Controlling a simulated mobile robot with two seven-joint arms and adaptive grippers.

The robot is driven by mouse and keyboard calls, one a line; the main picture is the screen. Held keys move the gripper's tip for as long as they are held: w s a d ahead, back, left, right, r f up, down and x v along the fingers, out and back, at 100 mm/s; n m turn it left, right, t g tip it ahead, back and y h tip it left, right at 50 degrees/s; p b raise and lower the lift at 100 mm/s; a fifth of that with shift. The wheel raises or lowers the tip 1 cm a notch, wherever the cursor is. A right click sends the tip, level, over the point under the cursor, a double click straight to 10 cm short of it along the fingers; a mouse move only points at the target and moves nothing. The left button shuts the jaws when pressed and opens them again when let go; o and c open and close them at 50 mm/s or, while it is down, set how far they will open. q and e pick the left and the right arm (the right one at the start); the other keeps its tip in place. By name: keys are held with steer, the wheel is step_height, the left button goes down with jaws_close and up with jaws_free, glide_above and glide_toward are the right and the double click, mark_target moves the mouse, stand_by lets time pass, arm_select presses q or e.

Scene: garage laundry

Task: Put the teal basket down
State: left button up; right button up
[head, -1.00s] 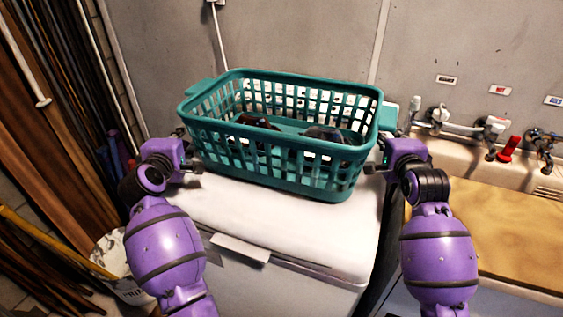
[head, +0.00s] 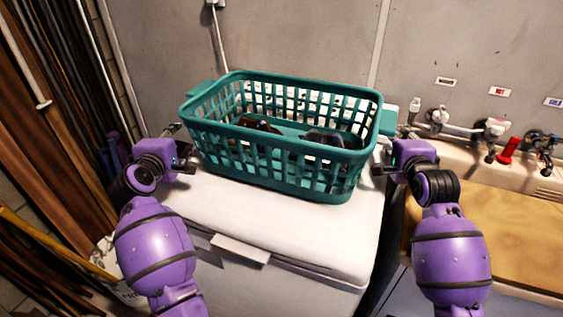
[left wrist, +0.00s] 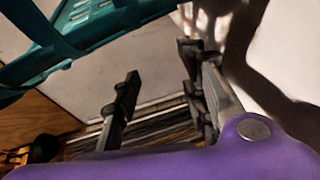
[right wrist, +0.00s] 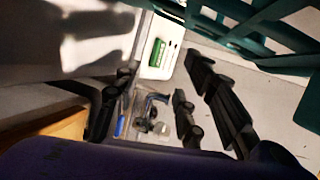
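The teal basket (head: 270,165) sits upright on the white lid (head: 265,225) of an appliance. It holds a dark reddish item (head: 260,126) and a dark grey item (head: 325,137). My left gripper (head: 188,160) is beside the basket's left end, apart from it. In the left wrist view its fingers (left wrist: 160,95) are spread with nothing between them, and the basket (left wrist: 85,35) shows above. My right gripper (head: 382,158) is beside the right end. In the right wrist view its fingers (right wrist: 148,110) are spread and empty, with the basket (right wrist: 260,30) above.
A sink counter with taps (head: 470,125) and a tan board (head: 500,225) stands to the right. Wooden planks (head: 60,120) lean at the left, near a white bucket (head: 125,290) and a yellow pole (head: 50,242). A grey wall is close behind the basket. The lid's front is bare.

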arm_select(q)
steer(key=shift+s, duration=0.15)
steer(key=v, duration=1.1)
steer(key=shift+s, duration=0.3)
arm_select(e)
steer(key=v, duration=1.2)
arm_select(q)
steer(key=shift+s, duration=0.1)
arm_select(e)
steer(key=shift+f, duration=0.1)
